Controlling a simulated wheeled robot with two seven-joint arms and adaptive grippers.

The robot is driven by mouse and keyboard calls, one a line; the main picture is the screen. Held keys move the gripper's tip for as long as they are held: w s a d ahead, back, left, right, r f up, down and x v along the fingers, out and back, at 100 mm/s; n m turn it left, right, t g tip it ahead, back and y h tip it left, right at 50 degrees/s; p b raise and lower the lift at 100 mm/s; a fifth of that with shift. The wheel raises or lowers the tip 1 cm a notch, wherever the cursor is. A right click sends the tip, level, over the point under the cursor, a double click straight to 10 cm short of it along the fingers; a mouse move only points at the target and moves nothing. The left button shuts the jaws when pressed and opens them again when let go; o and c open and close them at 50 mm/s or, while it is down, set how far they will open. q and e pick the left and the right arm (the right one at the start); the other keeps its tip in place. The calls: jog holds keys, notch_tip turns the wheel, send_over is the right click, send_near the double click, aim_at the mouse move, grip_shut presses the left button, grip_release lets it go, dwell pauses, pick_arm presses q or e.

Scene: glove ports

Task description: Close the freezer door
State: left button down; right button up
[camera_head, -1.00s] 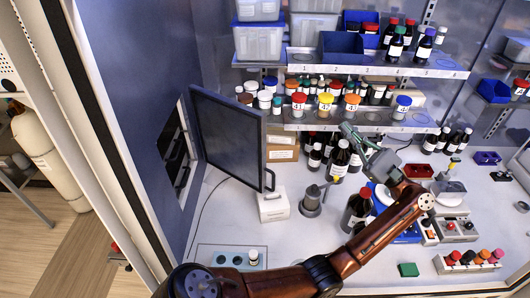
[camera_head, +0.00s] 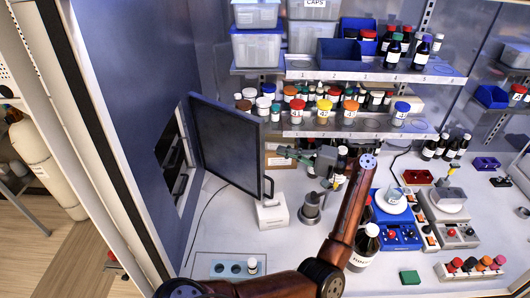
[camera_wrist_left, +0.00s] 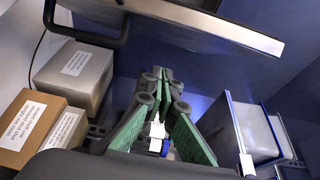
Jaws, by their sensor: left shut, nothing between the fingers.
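The freezer door (camera_head: 228,145) is a dark panel standing open, swung out from the blue wall at left. Its bar handle (camera_head: 268,186) is on the free edge at right. The dark freezer opening (camera_head: 176,160) shows behind it. In the wrist view the door (camera_wrist_left: 215,28) crosses the top, with its handle (camera_wrist_left: 88,28) at upper left. My left gripper (camera_head: 283,152) is shut and empty, pointing left, just right of the door's free edge in the head view. Its closed fingers also show in the wrist view (camera_wrist_left: 160,78); contact with the door cannot be told. My right gripper is not in view.
A white box (camera_head: 272,211) stands below the handle, beside a grey stand (camera_head: 311,207). A shelf (camera_head: 360,128) with several jars is above the gripper. A brown bottle (camera_head: 363,248) stands by my forearm. The bench left of the white box is mostly clear.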

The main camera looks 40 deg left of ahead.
pick_arm(q)
jog(key=s+a+p, duration=0.3)
jog(key=s, duration=0.2)
jog(key=shift+s+a, duration=0.2)
jog(key=shift+a, duration=0.15)
jog(key=shift+d, duration=0.1)
